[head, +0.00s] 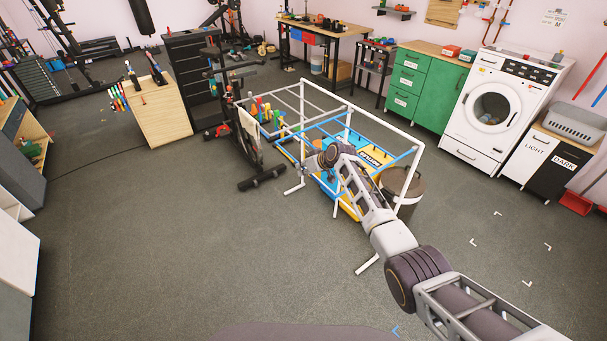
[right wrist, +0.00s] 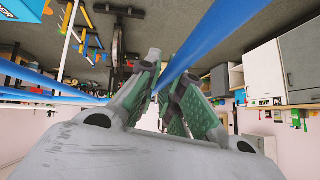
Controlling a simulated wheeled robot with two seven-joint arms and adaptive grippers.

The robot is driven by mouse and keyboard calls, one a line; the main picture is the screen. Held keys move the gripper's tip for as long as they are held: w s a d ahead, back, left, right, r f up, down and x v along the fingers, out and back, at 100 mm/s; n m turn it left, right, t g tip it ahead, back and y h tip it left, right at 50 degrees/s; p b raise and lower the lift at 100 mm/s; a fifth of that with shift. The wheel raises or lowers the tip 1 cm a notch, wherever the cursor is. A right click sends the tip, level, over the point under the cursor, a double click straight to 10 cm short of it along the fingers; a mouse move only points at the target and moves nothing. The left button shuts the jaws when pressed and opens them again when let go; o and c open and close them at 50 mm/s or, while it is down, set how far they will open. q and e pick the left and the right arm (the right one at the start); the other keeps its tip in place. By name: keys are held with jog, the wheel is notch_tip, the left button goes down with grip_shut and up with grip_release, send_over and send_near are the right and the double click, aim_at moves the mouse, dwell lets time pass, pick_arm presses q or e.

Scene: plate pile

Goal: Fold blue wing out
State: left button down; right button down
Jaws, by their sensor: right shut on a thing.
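A drying rack with a white tubular frame (head: 378,110) stands on the floor in the middle of the head view. Its blue wing (head: 322,123) is a frame of blue bars at the rack's near side. My right gripper (head: 312,162) reaches the wing from the right, and its fingers are small in the head view. In the right wrist view, a blue bar of the wing (right wrist: 208,42) runs down between the green-padded fingers (right wrist: 163,95), which are shut on it. The wing's far parts are partly hidden by my right arm. My left gripper is out of view.
A dark bin (head: 408,183) stands right of the rack. An exercise bike (head: 248,140) is close on its left. A blue and yellow box (head: 375,155) shows behind the bars. A washing machine (head: 497,105) stands at right. The near floor is clear.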

dwell(0.3)
jog(key=c, duration=1.6)
grip_release()
jog(key=shift+o, duration=0.2)
jog(key=shift+d+r, duration=0.1)
jog(key=shift+r, duration=0.1)
jog(key=v, duration=1.1)
jog(key=shift+s+d+r, duration=0.2)
jog(key=shift+f, duration=0.1)
